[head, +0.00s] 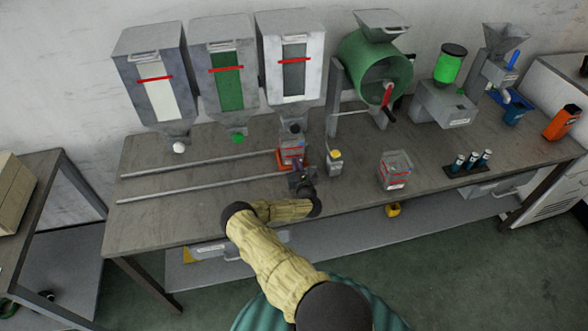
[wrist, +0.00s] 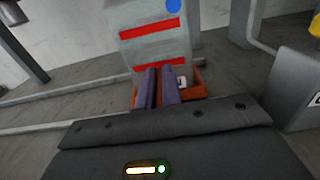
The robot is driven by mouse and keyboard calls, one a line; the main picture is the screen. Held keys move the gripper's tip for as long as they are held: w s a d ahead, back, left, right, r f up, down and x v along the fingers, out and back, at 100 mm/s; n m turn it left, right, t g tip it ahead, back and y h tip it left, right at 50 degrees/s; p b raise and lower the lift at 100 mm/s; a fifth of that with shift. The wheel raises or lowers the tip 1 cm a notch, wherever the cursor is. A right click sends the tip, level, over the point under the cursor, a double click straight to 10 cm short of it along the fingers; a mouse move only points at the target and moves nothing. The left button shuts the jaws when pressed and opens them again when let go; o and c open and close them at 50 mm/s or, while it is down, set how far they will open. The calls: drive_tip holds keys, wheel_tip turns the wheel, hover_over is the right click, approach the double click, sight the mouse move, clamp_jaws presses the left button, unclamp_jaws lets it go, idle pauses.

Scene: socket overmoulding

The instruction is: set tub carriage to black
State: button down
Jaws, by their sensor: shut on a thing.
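The orange tub carriage (head: 281,160) sits at the right end of the two rails, below the third hopper (head: 293,85), whose window shows dark grey contents. A clear tub (head: 291,148) with red lines stands in the carriage; the tub also shows in the wrist view (wrist: 153,50), above the orange carriage (wrist: 197,90). My gripper (head: 300,172) is at the carriage's near side.
The white hopper (head: 155,85) and green hopper (head: 225,80) hang to the left. Two rails (head: 200,164) run left, clear of objects. A small yellow-topped device (head: 335,162) stands just right of the carriage. Another clear tub (head: 396,170) and a green drum (head: 375,65) are further right.

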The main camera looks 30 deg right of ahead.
drive_tip(key=shift+s+d+f, duration=0.1)
drive_tip(key=shift+s+d, duration=0.25)
drive_tip(key=shift+d, duration=0.05)
drive_tip(key=c, duration=1.6)
unclamp_jaws()
drive_tip(key=shift+d, duration=0.1)
drive_tip(key=shift+o, duration=0.2)
drive_tip(key=shift+w+a, duration=0.15)
drive_tip(key=shift+a, duration=0.15)
drive_tip(key=shift+b+v, duration=0.5)
drive_tip(key=shift+v, duration=3.3)
